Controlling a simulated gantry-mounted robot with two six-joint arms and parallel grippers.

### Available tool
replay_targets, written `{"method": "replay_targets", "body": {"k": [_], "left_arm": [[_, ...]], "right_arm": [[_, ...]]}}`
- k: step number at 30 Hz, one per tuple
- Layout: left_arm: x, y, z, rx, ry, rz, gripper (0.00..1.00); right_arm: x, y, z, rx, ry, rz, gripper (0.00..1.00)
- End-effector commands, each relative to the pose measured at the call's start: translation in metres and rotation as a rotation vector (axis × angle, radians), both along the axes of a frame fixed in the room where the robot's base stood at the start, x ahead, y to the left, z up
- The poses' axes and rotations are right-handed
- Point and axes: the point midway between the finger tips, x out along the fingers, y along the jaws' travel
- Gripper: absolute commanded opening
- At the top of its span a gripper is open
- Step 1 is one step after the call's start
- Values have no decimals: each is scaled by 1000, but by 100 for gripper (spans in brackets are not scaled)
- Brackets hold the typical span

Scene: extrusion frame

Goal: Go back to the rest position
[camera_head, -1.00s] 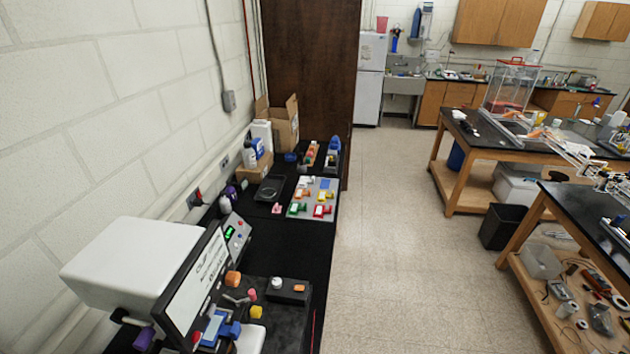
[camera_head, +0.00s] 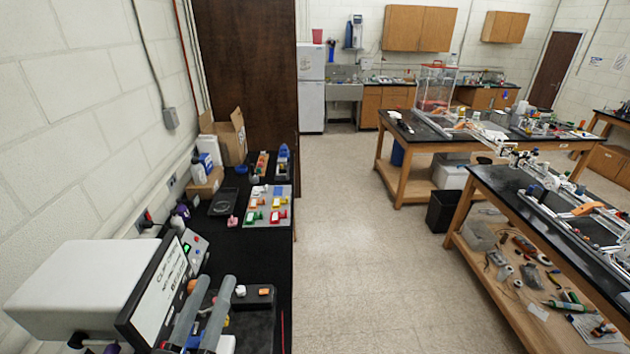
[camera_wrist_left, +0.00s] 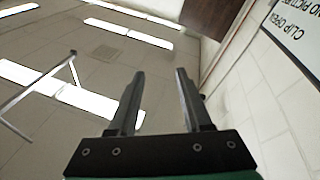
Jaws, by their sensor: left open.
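My left gripper (camera_head: 212,282) shows at the lower left of the head view, as two grey fingers pointing up and spread apart. It appears in front of the black bench, beside the white machine (camera_head: 75,285) with its dark-framed sign. In the left wrist view the same gripper (camera_wrist_left: 159,74) has its two dark fingers apart with nothing between them. Behind them are the ceiling, light panels and the white block wall. My right gripper is in neither view.
The black bench (camera_head: 265,262) runs along the left wall. It carries a grey board with coloured parts (camera_head: 268,206), a cardboard box (camera_head: 229,137), bottles and a dark block (camera_head: 255,305) near the fingers. The floor (camera_head: 350,250) to the right is clear up to the wooden tables.

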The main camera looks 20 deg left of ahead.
Motion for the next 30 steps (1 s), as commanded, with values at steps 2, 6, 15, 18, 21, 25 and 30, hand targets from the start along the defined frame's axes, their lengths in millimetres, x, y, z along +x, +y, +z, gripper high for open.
{"method": "replay_targets", "body": {"k": [2,6,15,18,21,25,30], "left_arm": [[14,-13,71,8,-155,-44,49],[13,-36,180,50,-374,-115,49],[-13,-81,302,253,-569,-206,49],[-9,-86,298,321,-541,-193,49],[-9,-86,297,345,-536,-176,49],[-9,-85,297,343,-536,-176,49],[-9,-85,297,342,-536,-176,49]], "right_arm": [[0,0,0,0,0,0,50],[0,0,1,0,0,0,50],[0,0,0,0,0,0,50],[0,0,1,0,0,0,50],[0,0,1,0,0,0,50],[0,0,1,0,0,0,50],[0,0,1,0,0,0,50]]}}
